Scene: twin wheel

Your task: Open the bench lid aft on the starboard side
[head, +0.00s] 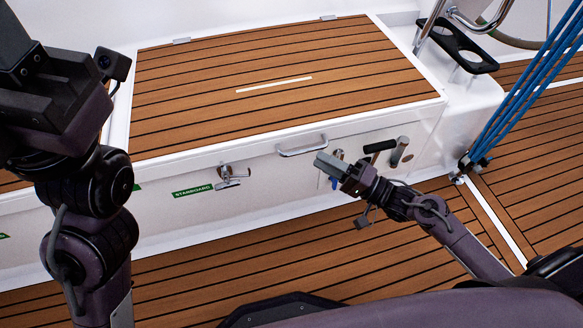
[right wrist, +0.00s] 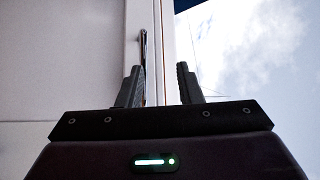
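The bench lid (head: 200,95) is teak-slatted in a white surround and lies flat and shut. Its hinges (head: 181,41) are along the back edge. A metal grab handle (head: 303,147) sits on the front edge. A metal latch (head: 230,176) is on the white front face, beside a green "STARBOARD" label (head: 192,191). My right gripper (head: 329,165) is in front of the bench face, right of the latch and below the handle. In the right wrist view its fingers (right wrist: 160,85) are apart, with a pale edge behind them. My left gripper (head: 30,50) is raised at upper left, its fingers unclear.
A black-handled lever (head: 379,147) and a metal fitting (head: 399,151) are on the bench face close to my right gripper. A black holder (head: 457,45) and blue ropes (head: 525,85) are at right. Teak deck (head: 230,260) lies in front of the bench.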

